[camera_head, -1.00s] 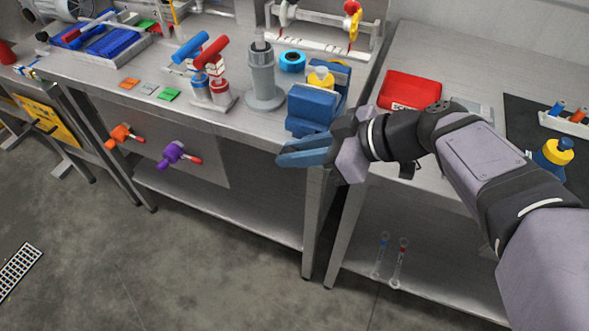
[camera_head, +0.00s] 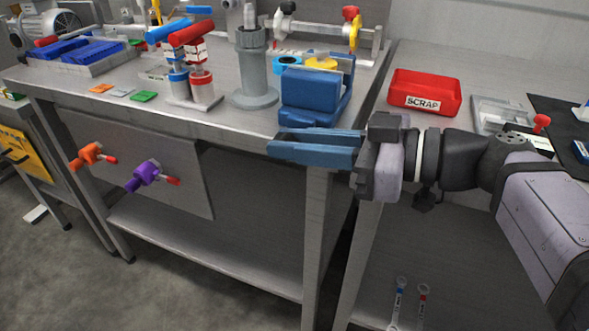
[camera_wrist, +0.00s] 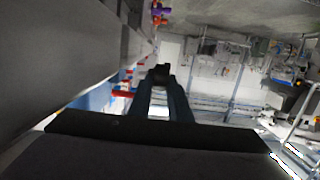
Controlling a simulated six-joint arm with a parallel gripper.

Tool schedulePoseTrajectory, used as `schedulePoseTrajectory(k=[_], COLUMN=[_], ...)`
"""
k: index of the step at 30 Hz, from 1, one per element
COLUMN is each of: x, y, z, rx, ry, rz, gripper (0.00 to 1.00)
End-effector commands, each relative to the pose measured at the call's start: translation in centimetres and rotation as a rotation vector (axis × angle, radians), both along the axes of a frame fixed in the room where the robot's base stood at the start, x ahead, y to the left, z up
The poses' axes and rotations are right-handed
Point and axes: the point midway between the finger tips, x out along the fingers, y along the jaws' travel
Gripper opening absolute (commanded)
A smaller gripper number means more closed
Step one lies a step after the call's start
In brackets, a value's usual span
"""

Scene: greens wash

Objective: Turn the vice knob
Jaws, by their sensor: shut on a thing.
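The blue vice (camera_head: 310,88) stands at the front right corner of the steel workbench in the head view. My gripper (camera_head: 275,142) reaches in from the right, just below and in front of the vice, with its blue fingers pointing left. In the wrist view my gripper (camera_wrist: 161,78) has its fingertips on a small dark piece (camera_wrist: 161,71), which I take to be the vice knob. The fingers hide the knob in the head view, so its turn cannot be read.
A grey cylinder stand (camera_head: 254,75) and red and blue clamps (camera_head: 200,85) stand left of the vice. A red SCRAP bin (camera_head: 424,93) sits on the right bench. Orange (camera_head: 90,154) and purple valves (camera_head: 146,174) stick out from the front panel.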

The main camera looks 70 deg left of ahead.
Motion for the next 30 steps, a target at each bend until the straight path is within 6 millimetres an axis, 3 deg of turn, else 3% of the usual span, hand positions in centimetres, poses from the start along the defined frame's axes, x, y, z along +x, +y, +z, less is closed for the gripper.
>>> schedulePoseTrajectory(k=[1,27,28,30], x=[0.02,0.06,0.06,0.06], y=[-0.04,-0.07,-0.07,-0.07], z=[-0.74,-0.07,-0.08,-0.09], rx=[0.014,0.073,0.073,0.073], ry=[0.011,0.073,0.073,0.073], rz=[0.0,0.0,0.0,0.0], gripper=[0.0,0.0,0.24,0.36])
